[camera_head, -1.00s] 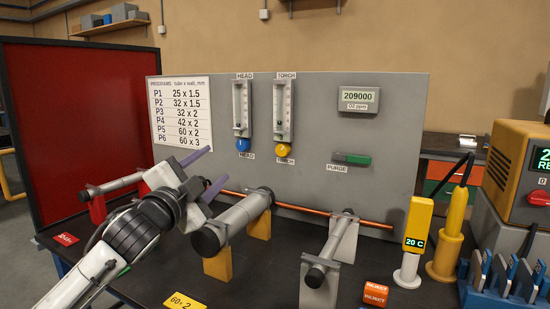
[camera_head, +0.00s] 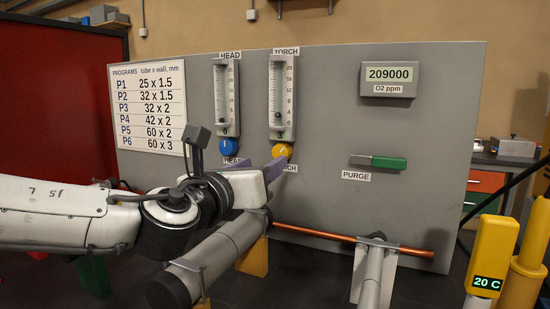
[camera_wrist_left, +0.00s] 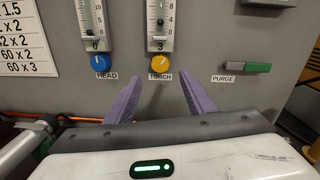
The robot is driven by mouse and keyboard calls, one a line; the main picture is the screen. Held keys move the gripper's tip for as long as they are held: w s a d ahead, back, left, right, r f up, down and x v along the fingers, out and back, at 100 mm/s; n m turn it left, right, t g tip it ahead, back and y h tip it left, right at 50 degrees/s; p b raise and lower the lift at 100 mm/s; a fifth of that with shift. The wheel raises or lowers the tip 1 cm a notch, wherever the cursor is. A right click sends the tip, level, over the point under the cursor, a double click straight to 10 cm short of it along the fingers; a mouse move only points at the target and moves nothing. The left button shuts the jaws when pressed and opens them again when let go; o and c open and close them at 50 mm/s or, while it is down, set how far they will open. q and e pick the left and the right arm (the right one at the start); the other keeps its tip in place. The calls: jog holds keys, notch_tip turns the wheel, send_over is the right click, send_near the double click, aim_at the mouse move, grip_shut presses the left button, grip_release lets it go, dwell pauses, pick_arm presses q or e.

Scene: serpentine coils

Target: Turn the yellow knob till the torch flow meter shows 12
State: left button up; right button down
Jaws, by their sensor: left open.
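The yellow knob (camera_head: 282,151) sits on the grey panel below the torch flow meter (camera_head: 281,95), a clear upright tube with a printed scale. In the left wrist view the yellow knob (camera_wrist_left: 160,63) is round with a pale pointer mark, and a small window above it (camera_wrist_left: 159,44) seems to read 3. My left gripper (camera_head: 279,170) has two purple fingers, spread open and empty, just below and in front of the knob. In the wrist view the fingers (camera_wrist_left: 158,92) stand on either side of the knob's line, apart from it. My right gripper is not in view.
The blue head knob (camera_head: 227,146) is close on the left, under its own meter. The green purge handle (camera_head: 384,162) is to the right. A copper tube (camera_head: 340,238) on grey cylinders runs below. The panel between knob and purge handle is clear.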

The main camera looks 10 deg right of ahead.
aim_at(280, 154)
pick_arm(q)
jog(key=x, duration=0.8)
jog(key=shift+d, duration=0.15)
jog(key=c, duration=1.1)
jog(key=shift+o, duration=0.2)
jog(key=shift+p, duration=0.3)
